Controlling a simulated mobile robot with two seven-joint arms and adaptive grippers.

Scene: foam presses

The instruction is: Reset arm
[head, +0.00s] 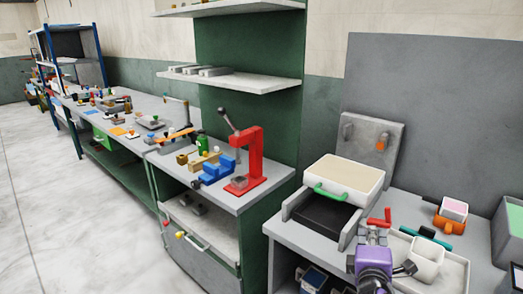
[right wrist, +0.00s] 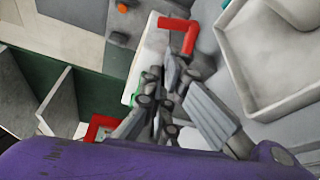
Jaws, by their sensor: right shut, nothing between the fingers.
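My right gripper (head: 373,232) is at the lower right of the head view, with its purple body below it. It is over the front of the grey bench (head: 285,228), just in front of a red L-shaped piece (head: 380,217). In the right wrist view the gripper's grey fingers (right wrist: 173,80) are shut with nothing between them. The red L-shaped piece (right wrist: 181,35) shows just beyond the fingertips there; I cannot tell whether they touch. My left gripper is not in view.
A press with a cream lid (head: 343,177) and green handle (head: 330,192) stands left of the gripper. A light tray (head: 456,272) holding a white block (head: 428,259) is at right. A red lever press (head: 249,160) stands on the bench farther left. Open floor (head: 60,200) lies at far left.

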